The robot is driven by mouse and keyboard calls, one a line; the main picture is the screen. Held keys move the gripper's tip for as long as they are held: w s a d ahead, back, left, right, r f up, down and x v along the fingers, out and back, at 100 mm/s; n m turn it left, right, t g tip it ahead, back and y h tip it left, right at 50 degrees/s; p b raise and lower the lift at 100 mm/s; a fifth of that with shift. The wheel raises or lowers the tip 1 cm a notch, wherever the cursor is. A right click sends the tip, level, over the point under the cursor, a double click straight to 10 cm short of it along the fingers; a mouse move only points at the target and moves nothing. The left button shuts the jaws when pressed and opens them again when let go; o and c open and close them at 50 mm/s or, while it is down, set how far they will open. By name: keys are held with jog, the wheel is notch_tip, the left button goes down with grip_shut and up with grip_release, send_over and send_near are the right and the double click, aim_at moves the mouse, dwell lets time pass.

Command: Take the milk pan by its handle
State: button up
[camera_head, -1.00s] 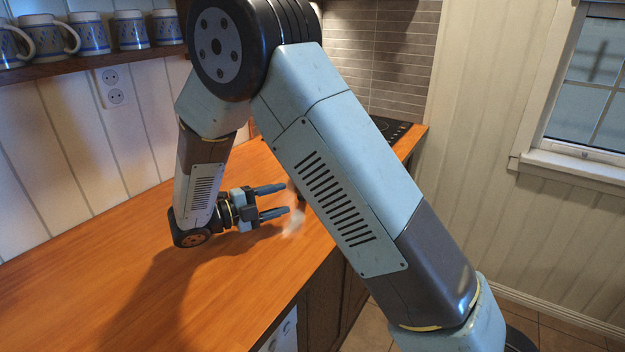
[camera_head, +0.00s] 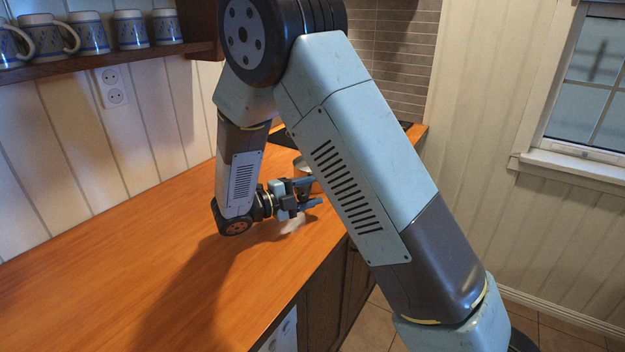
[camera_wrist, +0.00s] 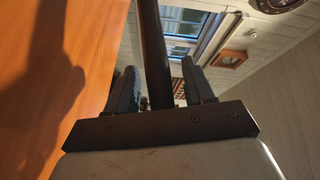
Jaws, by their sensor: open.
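My gripper (camera_head: 316,193) is open above the orange counter in the head view. A long dark bar, seemingly the milk pan's handle (camera_wrist: 153,50), runs down the wrist view between the two fingers. A gap shows on each side of it, so the fingers are not closed on it. A small pale metallic part of the milk pan (camera_head: 301,164) shows just behind my gripper in the head view. My gripper and arm hide most of the pan.
The wooden counter (camera_head: 130,260) is bare to the left of my gripper. A dark hob (camera_head: 287,138) lies at the far end, partly behind my arm. Several mugs (camera_head: 90,33) stand on a wall shelf at upper left. The counter's front edge is close by on the right.

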jog(key=shift+c, duration=0.3)
grip_shut()
dwell(1.1)
